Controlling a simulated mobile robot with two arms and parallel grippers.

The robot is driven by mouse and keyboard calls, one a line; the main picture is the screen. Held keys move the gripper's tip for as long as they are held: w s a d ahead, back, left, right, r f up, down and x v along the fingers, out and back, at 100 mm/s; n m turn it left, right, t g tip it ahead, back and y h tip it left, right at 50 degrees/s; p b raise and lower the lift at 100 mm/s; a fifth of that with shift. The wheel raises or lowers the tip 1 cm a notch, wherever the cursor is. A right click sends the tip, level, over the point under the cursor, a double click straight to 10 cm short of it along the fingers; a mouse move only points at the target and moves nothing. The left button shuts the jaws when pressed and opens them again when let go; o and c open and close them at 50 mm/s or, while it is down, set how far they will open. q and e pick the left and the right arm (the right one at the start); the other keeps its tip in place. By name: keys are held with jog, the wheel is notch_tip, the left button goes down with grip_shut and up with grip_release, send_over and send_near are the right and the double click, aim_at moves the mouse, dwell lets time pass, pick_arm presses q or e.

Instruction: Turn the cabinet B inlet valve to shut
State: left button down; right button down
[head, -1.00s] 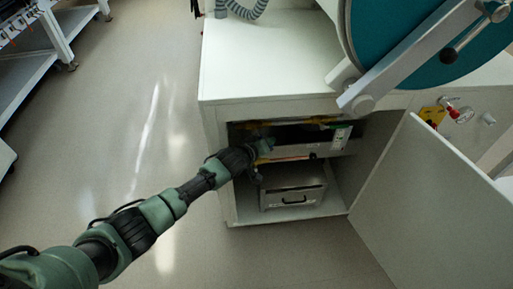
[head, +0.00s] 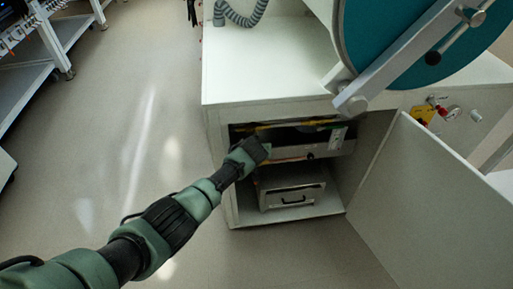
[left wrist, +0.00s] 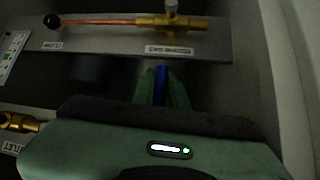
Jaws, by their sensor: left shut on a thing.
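My left gripper (left wrist: 161,90) has its green fingers closed on a narrow blue piece (left wrist: 162,75), which looks like a handle. What it joins is hidden under my gripper. Above it in the left wrist view is a brass valve (left wrist: 172,24) with a copper rod and a black ball knob, on a grey panel (left wrist: 110,39) with small labels. Another brass fitting (left wrist: 18,122) shows at the lower left, beside a partly cut-off label ending in "LET". In the head view my left arm reaches into the open cabinet (head: 220,175); its fingertips are hidden there. My right gripper is not in view.
The cabinet door (head: 440,190) stands open to the right. A grey box with a handle (head: 291,192) sits on the cabinet floor. A teal round hatch (head: 400,40) is above.

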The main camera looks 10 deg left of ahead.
pick_arm(q)
jog(key=shift+a, duration=0.15)
dwell(0.3)
jog(key=c, duration=1.4)
grip_release()
jog(key=shift+c, duration=0.2)
jog(key=shift+r, duration=0.1)
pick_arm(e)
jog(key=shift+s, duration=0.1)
